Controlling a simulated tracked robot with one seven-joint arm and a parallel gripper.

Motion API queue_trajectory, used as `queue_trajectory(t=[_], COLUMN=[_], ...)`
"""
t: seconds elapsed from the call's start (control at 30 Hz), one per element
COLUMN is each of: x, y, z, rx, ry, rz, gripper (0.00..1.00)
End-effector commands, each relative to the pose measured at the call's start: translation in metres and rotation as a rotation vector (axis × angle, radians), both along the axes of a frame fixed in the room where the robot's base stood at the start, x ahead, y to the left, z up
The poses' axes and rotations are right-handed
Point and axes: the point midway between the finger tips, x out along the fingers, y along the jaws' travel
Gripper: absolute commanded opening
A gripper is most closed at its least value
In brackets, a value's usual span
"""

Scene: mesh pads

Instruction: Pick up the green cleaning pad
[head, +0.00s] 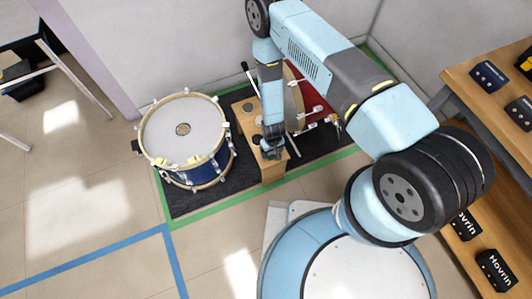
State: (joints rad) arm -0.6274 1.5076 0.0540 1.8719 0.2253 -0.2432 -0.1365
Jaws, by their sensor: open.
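My gripper (272,150) points down over the front end of a narrow wooden stand (274,172) between two drums. It is open, but its fingers are small and dark here. A grey round pad (247,107) lies on the far part of the stand top. A dark round pad (257,139) lies nearer, just left of my gripper. I cannot make out a green pad; my gripper and forearm hide part of the stand top.
A blue drum (183,130) stands left of the wooden stand, and a red drum (312,100) stands right, partly behind my arm. Both are on a black mat (190,204) edged with green tape. A wooden shelf (470,82) with dark boxes is at right.

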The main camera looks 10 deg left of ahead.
Motion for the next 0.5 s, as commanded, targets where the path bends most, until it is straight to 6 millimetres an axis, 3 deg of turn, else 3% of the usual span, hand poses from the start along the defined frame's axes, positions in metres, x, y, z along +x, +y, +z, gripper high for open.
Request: queue_trajectory(t=[0.17,0.5], x=[0.0002,0.0002], y=[0.0002,0.0005], z=[0.0003,0.0005], rx=[0.000,0.000], ry=[0.000,0.000], rz=[0.000,0.000], gripper=[0.81,0.48])
